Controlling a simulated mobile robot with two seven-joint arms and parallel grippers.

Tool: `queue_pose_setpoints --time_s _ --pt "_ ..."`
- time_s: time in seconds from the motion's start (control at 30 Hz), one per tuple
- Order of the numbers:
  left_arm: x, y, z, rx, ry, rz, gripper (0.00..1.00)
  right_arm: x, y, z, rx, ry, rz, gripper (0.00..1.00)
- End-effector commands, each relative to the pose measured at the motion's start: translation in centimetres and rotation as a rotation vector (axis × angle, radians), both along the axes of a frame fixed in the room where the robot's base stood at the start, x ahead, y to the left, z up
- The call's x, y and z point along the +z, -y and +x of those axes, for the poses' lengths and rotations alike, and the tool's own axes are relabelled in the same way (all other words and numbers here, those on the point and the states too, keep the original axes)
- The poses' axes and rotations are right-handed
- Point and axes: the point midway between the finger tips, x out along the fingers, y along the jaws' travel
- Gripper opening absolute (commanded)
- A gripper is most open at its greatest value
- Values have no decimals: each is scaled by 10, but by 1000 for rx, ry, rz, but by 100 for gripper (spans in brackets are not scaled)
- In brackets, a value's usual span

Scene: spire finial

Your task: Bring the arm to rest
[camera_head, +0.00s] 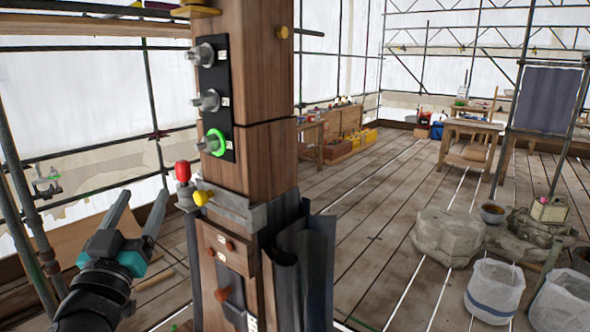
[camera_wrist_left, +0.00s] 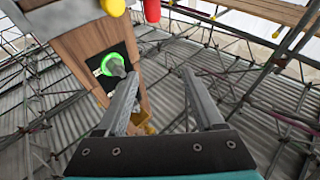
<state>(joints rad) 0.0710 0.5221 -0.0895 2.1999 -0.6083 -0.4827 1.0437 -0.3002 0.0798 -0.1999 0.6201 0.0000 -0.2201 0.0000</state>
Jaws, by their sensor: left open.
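My left gripper (camera_head: 140,212) is in the lower left of the head view, to the left of the wooden post (camera_head: 255,90). Its two long grey fingers are spread apart with nothing between them. In the left wrist view the open fingers (camera_wrist_left: 160,95) point toward the post (camera_wrist_left: 85,50), and the left finger overlaps a bolt with a green ring (camera_wrist_left: 112,66). In the head view that green-ringed bolt (camera_head: 213,143) is the lowest on a black plate (camera_head: 226,97), under two grey bolts. My right gripper is not in view.
A red knob (camera_head: 183,171) and a yellow knob (camera_head: 202,197) stand on the post's metal collar. Scaffold poles (camera_head: 30,215) rise at the left. Stone blocks (camera_head: 448,236) and white sacks (camera_head: 495,290) sit at the lower right. The plank floor (camera_head: 375,235) between is mostly clear.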

Motion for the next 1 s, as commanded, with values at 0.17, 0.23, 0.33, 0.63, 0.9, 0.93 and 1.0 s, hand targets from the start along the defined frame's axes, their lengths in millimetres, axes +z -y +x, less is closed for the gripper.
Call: queue_pose_setpoints --time_s 0.17,0.23,0.33,0.63,0.9,0.93,1.0 --pt "-127 -5 -34 151 -426 -42 69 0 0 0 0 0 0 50" --pt "-175 0 -58 175 -612 -34 69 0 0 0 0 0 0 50" --pt "-234 14 -101 168 -872 -8 69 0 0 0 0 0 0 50" --pt "-329 66 -232 -31 -1443 91 69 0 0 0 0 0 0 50" --pt "-394 88 -274 -159 -1631 139 69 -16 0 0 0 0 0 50" --pt "-404 88 -273 -159 -1634 139 69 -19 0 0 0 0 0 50" --pt "-429 89 -271 -160 -1641 139 69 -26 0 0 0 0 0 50"
